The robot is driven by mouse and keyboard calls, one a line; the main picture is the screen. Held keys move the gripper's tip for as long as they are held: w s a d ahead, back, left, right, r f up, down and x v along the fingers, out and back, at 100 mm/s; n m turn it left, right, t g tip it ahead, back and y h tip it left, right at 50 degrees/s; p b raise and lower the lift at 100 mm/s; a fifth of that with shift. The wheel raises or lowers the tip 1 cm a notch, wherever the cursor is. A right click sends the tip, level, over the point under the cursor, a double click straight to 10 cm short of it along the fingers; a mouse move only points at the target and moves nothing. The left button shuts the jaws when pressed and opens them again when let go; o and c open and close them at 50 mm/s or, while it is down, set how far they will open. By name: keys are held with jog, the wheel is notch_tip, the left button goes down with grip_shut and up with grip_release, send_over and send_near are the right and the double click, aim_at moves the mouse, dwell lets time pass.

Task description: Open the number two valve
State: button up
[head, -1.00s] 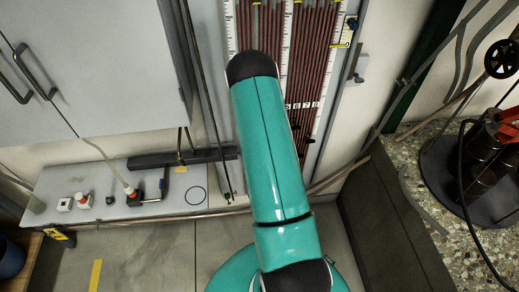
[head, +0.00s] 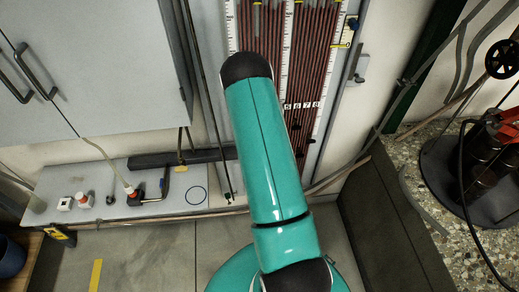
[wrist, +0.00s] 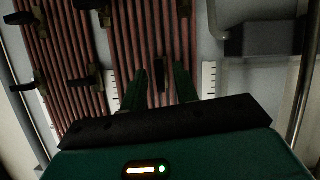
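A board of reddish-brown tubes (head: 312,70) with white scales stands in the head view, partly behind my arm. A strip of number labels (head: 301,106) shows 5 to 8; a number two label is not visible. In the wrist view several dark valve handles show, at the upper left (wrist: 20,18), the left (wrist: 22,86), and left of centre (wrist: 86,82). My gripper (wrist: 162,82) has its two green fingers apart, pointing at the tubes, with a dark upright handle (wrist: 159,78) between them. I cannot tell whether they touch it or which number it has.
A grey box (wrist: 262,38) and a metal pipe (wrist: 300,100) are at the right in the wrist view. In the head view a grey cabinet (head: 90,60) is at the left, a low bench (head: 100,205) below it, and a black drum-like apparatus (head: 480,175) at the right.

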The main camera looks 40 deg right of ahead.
jog(key=v, duration=0.7)
jog(key=shift+s, duration=0.15)
jog(key=shift+a+r, duration=0.15)
jog(key=w+a+r+n+g+y, duration=0.1)
jog(key=w+a+r+y, duration=0.25)
jog(key=a+r, duration=0.5)
jog(key=w+a+r+n+g+y, duration=0.15)
jog(key=w+a+r, duration=0.3)
jog(key=r, duration=0.75)
jog(key=s+a+r+n+g+y, duration=0.1)
jog(key=s+a+r, duration=0.5)
jog(key=s+r, duration=0.2)
jog(key=s+a+r+n+g+y, duration=0.1)
jog(key=s+a+r+n+y, duration=0.1)
jog(key=s+a+r, duration=0.5)
jog(key=s+r, duration=0.1)
jog(key=s, duration=0.3)
jog(key=shift+a+g, duration=0.35)
jog(key=shift+n, duration=0.25)
